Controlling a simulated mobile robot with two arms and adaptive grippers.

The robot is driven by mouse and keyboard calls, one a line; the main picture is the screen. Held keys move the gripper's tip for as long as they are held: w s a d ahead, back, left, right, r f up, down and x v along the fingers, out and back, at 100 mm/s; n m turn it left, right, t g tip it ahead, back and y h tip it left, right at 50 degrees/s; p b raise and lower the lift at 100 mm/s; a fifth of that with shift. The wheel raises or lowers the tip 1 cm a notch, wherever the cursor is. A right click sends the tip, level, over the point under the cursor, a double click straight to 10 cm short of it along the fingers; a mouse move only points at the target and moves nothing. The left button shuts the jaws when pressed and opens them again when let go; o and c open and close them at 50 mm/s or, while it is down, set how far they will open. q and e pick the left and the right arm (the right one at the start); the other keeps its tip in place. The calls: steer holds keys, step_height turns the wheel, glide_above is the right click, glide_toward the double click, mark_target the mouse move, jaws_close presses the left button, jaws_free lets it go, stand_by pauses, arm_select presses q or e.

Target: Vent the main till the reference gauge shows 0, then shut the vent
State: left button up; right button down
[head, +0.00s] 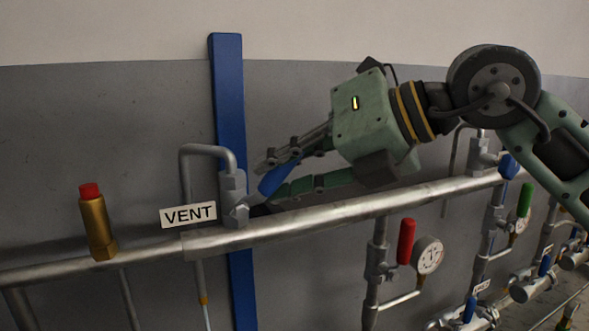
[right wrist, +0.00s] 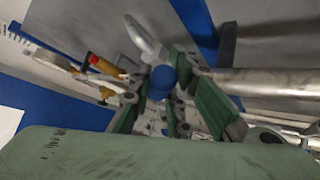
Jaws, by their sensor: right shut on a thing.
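The vent valve (head: 233,192) stands on the main pipe (head: 330,219), beside a white VENT label (head: 188,214). Its blue handle (head: 279,178) slants up to the right from the valve. My right gripper (head: 268,184) reaches in from the right and is shut on this handle, with a finger on either side. In the right wrist view the handle's blue end (right wrist: 161,81) sits between the green fingers. A round white gauge (head: 428,255) and a smaller gauge (head: 520,223) hang below the pipe; their readings are too small to tell, and neither is visibly marked as the reference. My left gripper is out of view.
A brass fitting with a red cap (head: 97,222) stands on the pipe at left. A red handle (head: 406,241) and a green handle (head: 525,200) are beside the gauges. A blue post (head: 227,110) rises behind the vent. Smaller piping crowds the lower right.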

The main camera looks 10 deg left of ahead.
steer(key=shift+s+a+r+n+t+h, duration=0.15)
steer(key=shift+a+r+n+t+h, duration=0.15)
steer(key=shift+r+h, duration=0.15)
steer(key=shift+s+a+r+n+t+h, duration=0.3)
steer(key=shift+s+a+r+n+h, duration=0.15)
steer(key=shift+s+a+n+h, duration=0.3)
steer(key=shift+a+h, duration=0.2)
steer(key=shift+h, duration=0.2)
steer(key=shift+s+a+r+n+t+h, duration=0.15)
steer(key=shift+s+a+n+t+h, duration=0.4)
steer(key=shift+a+t+h, duration=0.35)
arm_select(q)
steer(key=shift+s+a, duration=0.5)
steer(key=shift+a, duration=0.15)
arm_select(e)
steer(key=shift+h, duration=0.3)
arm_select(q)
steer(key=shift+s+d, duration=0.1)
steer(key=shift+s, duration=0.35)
arm_select(e)
steer(key=shift+s, duration=0.1)
steer(key=c, duration=1.6)
jaws_free()
steer(key=shift+s+a, duration=0.1)
steer(key=shift+a, duration=0.1)
